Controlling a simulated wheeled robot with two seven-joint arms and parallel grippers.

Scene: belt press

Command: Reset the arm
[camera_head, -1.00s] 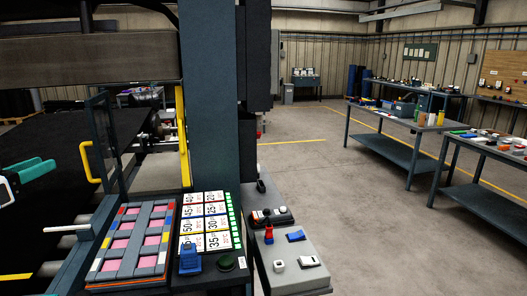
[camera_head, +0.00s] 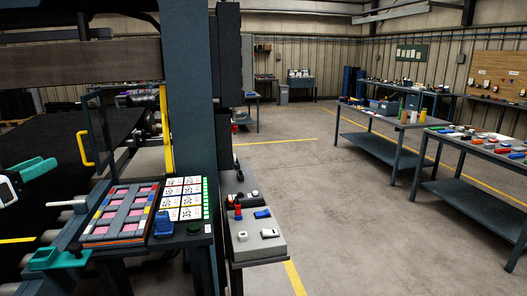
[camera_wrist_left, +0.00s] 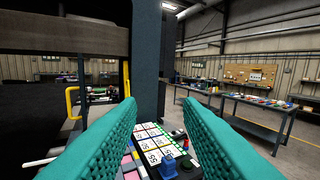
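My left gripper (camera_head: 52,212) reaches in from the left edge in the head view, with its two teal fingers wide apart. In the left wrist view its fingers (camera_wrist_left: 155,115) stand at both sides with nothing between them. The gripper is apart from the panel. The panel carries a pink and grey block tray (camera_head: 122,213), a sheet of numbered white cards (camera_head: 181,199) and a blue block (camera_head: 164,226). My right gripper is not in view.
A press with a dark column (camera_head: 188,90), yellow handle (camera_head: 84,149) and black belt (camera_head: 50,140) stands at left. A grey control box (camera_head: 262,250) adjoins the panel. Workbenches (camera_head: 375,149) with tools stand at right. The floor (camera_head: 330,205) between is clear.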

